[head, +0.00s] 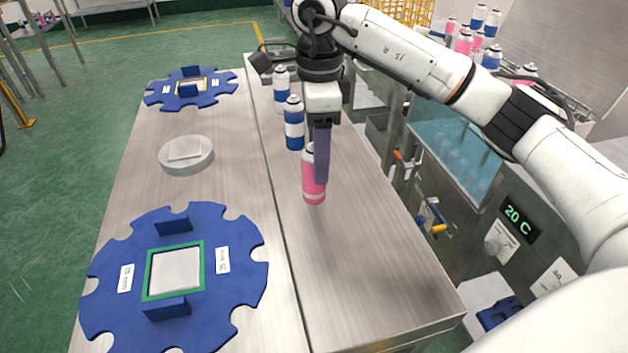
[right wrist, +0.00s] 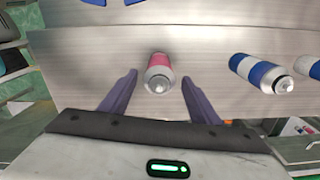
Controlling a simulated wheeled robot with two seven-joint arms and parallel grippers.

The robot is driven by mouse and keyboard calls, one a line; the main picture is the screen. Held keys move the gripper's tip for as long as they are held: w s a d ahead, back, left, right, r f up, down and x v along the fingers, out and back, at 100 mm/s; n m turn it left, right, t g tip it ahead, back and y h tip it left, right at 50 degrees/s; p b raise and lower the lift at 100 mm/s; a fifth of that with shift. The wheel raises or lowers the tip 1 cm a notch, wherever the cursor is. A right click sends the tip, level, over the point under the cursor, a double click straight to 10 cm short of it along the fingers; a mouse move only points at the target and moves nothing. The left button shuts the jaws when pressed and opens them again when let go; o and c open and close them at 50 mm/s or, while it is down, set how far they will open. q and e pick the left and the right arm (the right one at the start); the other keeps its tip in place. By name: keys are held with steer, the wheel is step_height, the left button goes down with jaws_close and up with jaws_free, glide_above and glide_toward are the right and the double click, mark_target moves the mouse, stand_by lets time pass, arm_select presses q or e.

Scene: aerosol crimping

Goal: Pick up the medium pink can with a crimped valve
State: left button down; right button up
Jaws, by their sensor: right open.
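A pink can (head: 313,188) with a white band near its base stands upright on the metal table, partly hidden behind my right gripper in the head view. In the right wrist view the pink can (right wrist: 159,75) shows its silver top with a small valve, between and beyond the two fingers. My right gripper (head: 322,180) points down at the can in the head view. In the right wrist view the right gripper (right wrist: 158,92) is open, with a clear gap on each side of the can. My left gripper is not in view.
Blue-and-white cans (head: 294,125) stand behind the pink can. Blue notched discs (head: 246,279) and a white round piece (head: 187,165) lie on the left table. A water bath (head: 455,150) reading 20 C is at the right. The table front is clear.

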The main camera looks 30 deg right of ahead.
steer(key=shift+a+f, duration=0.2)
steer(key=shift+f, duration=1.15)
steer(key=shift+a+f, duration=0.15)
steer(key=shift+f, duration=1.2)
steer(key=c, duration=1.1)
